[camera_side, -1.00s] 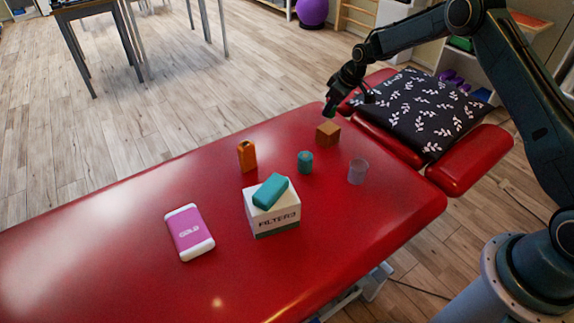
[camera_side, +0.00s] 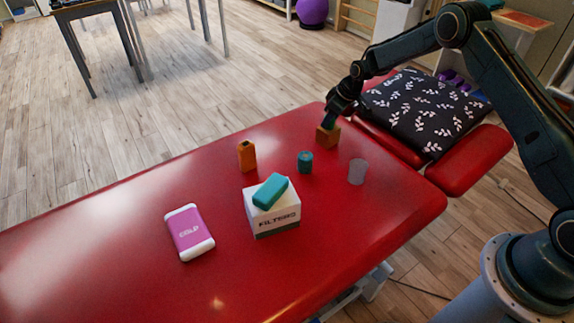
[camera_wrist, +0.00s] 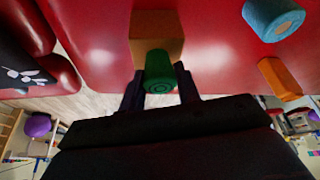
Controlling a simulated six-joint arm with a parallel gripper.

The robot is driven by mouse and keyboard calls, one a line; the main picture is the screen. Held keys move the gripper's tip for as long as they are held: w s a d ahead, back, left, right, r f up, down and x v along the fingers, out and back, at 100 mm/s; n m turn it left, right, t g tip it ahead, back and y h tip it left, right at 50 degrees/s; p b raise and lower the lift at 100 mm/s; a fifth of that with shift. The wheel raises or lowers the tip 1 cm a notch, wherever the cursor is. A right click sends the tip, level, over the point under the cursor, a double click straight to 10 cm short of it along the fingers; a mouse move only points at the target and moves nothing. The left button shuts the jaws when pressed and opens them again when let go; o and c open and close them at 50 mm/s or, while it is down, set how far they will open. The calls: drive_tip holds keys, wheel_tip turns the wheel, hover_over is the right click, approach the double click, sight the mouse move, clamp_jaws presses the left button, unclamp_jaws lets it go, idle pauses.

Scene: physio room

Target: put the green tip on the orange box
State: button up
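The orange box (camera_side: 327,138), a small brownish-orange cube, sits on the red treatment table near its far edge. It also shows in the wrist view (camera_wrist: 157,30), straight beyond my fingertips. My gripper (camera_side: 331,121) is pointing down directly over the box. In the wrist view, my gripper (camera_wrist: 160,84) has its two dark fingers on either side of the green tip (camera_wrist: 158,70), a short green cylinder, and is shut on it. The tip's far end is at or very near the box's top; I cannot tell whether they touch.
On the red table (camera_side: 120,255) stand a teal cylinder (camera_side: 305,162), an orange bottle-like item (camera_side: 247,157), a translucent cup (camera_side: 357,172), a white carton (camera_side: 274,217) with a teal block (camera_side: 270,191) on top, and a pink pack (camera_side: 189,232). A patterned cushion (camera_side: 425,110) lies right of my gripper.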

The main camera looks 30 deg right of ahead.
drive_tip(key=o, duration=0.4)
drive_tip(key=shift+o, duration=0.2)
drive_tip(key=shift+r, duration=0.1)
drive_tip(key=v, duration=1.2)
drive_tip(key=shift+s+r, duration=0.1)
idle(0.3)
